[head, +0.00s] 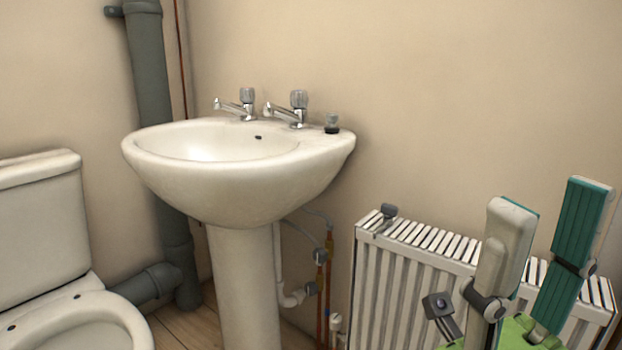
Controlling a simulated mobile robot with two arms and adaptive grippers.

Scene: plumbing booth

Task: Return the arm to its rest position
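My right gripper (550,198) is at the lower right, pointing up, in front of the radiator (405,270). Its two fingers, one pale and one showing a teal pad, stand apart with nothing between them. They hide part of the radiator. My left gripper is not in view.
A white pedestal basin (225,190) with two taps stands at centre left. A small grey knob with a black base (332,124) sits on its right rim. A grey fitting (388,214) is on the radiator top. A toilet (45,235) is at left, beside a grey pipe (152,90).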

